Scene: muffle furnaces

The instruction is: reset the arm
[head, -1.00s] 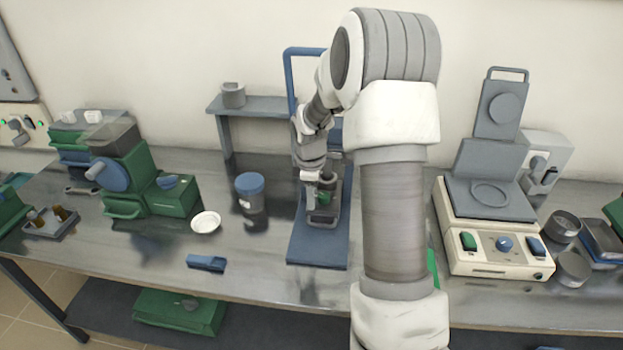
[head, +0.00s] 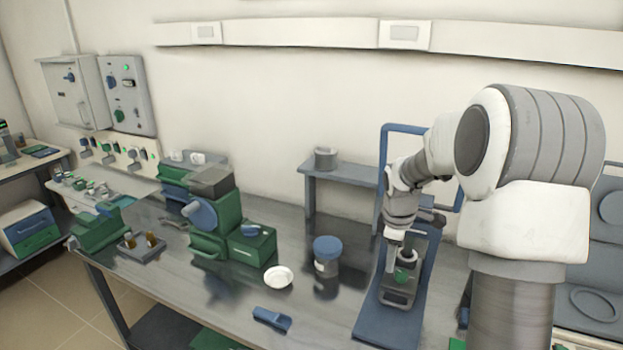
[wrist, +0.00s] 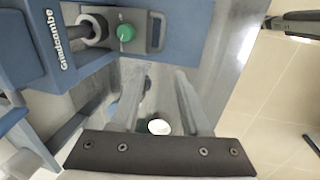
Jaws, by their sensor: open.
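My gripper (wrist: 155,88) shows in the wrist view as two pale fingers spread apart from a dark bar, with nothing between them. In the head view my arm bends from the right over the bench, and its wrist end (head: 398,215) hangs over a blue stand (head: 385,335). The fingers are too small there to make out clearly. The stand carries a grey device with a green knob (head: 403,276). The knob also shows in the wrist view (wrist: 126,33), beside a grey ring (wrist: 92,30). I cannot tell the exact gap between gripper and device.
A blue-lidded jar (head: 327,258), a white dish (head: 279,277) and a small blue block (head: 271,319) stand left of the stand. A green machine (head: 228,225) is further left. A grey shelf (head: 340,172) and the stand's blue frame (head: 404,128) rise behind.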

